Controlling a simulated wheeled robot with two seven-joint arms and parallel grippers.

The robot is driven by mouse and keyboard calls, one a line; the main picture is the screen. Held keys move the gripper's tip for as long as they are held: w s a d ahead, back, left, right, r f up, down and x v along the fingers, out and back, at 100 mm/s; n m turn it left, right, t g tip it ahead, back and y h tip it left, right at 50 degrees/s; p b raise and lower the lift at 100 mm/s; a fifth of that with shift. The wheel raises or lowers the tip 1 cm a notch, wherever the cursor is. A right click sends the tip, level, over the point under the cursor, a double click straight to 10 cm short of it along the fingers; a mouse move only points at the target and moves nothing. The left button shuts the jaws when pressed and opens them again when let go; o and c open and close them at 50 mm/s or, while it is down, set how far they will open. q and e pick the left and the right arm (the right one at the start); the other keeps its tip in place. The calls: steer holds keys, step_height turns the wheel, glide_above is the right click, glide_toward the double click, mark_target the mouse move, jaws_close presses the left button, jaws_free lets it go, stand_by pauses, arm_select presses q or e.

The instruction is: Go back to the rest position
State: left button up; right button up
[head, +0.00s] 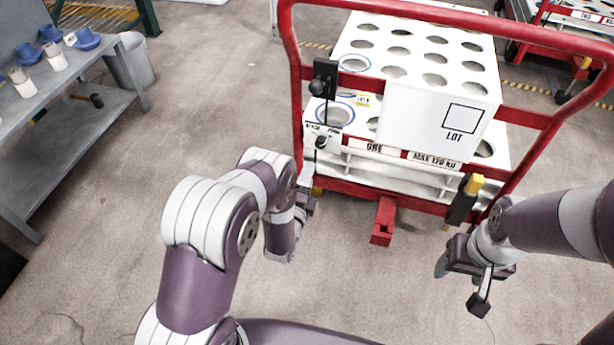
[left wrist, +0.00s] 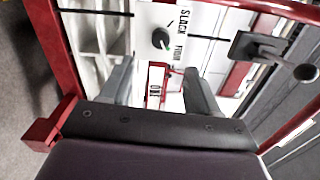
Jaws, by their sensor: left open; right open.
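My left gripper (head: 308,198) hangs in front of the left lower side of the red cart (head: 383,190), apart from any object as far as I can tell. In the left wrist view its two grey fingers (left wrist: 158,88) are spread, with the cart's labelled white panel behind the gap. My right gripper (head: 464,282) is to the right, below the cart's front right corner, with its fingers apart and nothing between them. A dark knob (head: 321,142) sits on the cart's labelled panel above my left gripper; it also shows in the left wrist view (left wrist: 161,38).
The cart carries a white holed rack (head: 440,115) marked LOT. A black lever (head: 325,78) is at its left and a yellow-topped black handle (head: 465,200) at its right. A red foot piece (head: 384,222) juts forward. A grey bench (head: 75,100) stands left; floor between is clear.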

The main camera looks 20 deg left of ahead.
arm_select(q)
steer(key=s+f+n+g, duration=0.9)
steer(key=f+n+g, duration=0.1)
steer(key=n+g, duration=0.15)
steer(key=s+a+r+n+g, duration=0.1)
steer(key=s+r+n+g, duration=0.25)
steer(key=s+r, duration=0.6)
steer(key=s+a+r+n+g, duration=0.1)
steer(key=s+r+n+g, duration=0.25)
steer(key=s+r, duration=0.6)
steer(key=w+r+t+p, duration=0.1)
steer(key=w+r+p, duration=0.1)
steer(key=r+p, duration=1.5)
steer(key=w+r+t+p, duration=0.1)
steer(key=w+r+p, duration=0.1)
steer(key=r+p, duration=1.6)
step_height(320, 180, up, 6)
steer(key=shift+r+n+y, duration=0.15)
steer(key=shift+n+y, duration=0.15)
steer(key=shift+n, duration=0.05)
